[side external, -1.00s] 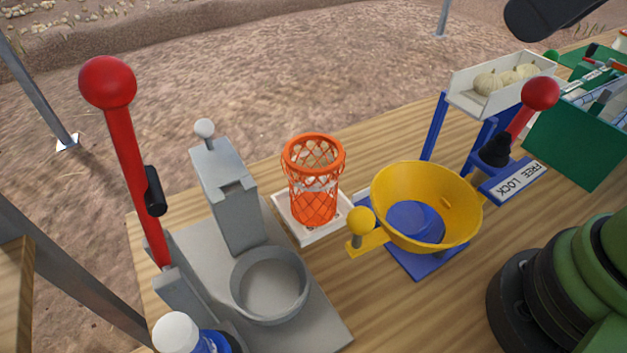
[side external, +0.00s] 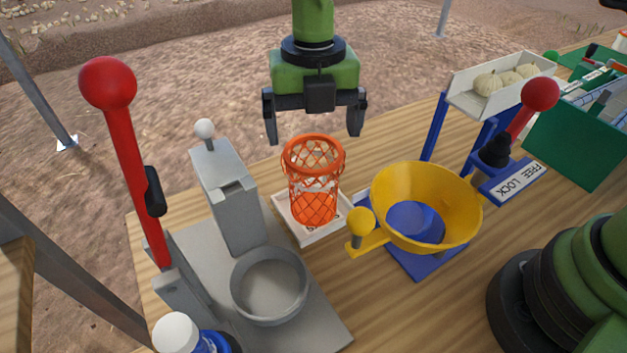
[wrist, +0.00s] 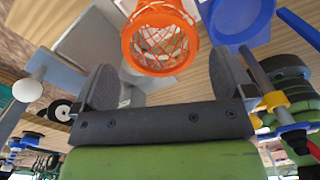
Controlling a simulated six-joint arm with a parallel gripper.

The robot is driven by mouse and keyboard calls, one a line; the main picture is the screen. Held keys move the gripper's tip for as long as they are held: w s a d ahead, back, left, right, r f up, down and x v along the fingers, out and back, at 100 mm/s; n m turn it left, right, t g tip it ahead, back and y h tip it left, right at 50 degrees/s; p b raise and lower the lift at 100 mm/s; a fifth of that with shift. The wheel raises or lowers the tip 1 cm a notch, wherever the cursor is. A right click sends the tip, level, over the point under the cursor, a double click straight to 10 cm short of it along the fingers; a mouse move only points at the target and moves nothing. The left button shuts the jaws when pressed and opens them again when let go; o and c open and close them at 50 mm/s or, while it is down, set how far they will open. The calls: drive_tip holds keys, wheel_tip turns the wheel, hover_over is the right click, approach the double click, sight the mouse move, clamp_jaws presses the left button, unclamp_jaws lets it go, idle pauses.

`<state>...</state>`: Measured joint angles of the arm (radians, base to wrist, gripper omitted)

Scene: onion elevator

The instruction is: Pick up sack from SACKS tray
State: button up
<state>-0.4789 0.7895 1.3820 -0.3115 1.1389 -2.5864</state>
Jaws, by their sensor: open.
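An orange mesh sack (side external: 313,180) stands upright on a small white tray (side external: 284,218), between the grey press and the yellow bowl. My gripper (side external: 315,138) is open and empty in the side view, above and slightly behind the sack, its fingers pointing down and spread wider than the sack's rim. In the wrist view the sack's orange ring (wrist: 160,38) shows ahead of the gripper (wrist: 160,84), roughly centred between the two dark fingers. I cannot tell any lettering on the tray.
A grey press (side external: 225,190) with a tall red-knobbed lever (side external: 130,165) stands left of the sack. A yellow bowl (side external: 420,190) on a blue base stands close on the right. A white chute (side external: 500,90) holds pale onions at the back right, near another red-knobbed lever (side external: 525,115).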

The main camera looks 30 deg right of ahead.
sight(313, 184)
wheel_tip(313, 184, down, 8)
drive_tip(key=shift+s+r, duration=0.1)
drive_tip(key=shift+s, duration=0.05)
drive_tip(key=c, duration=0.7)
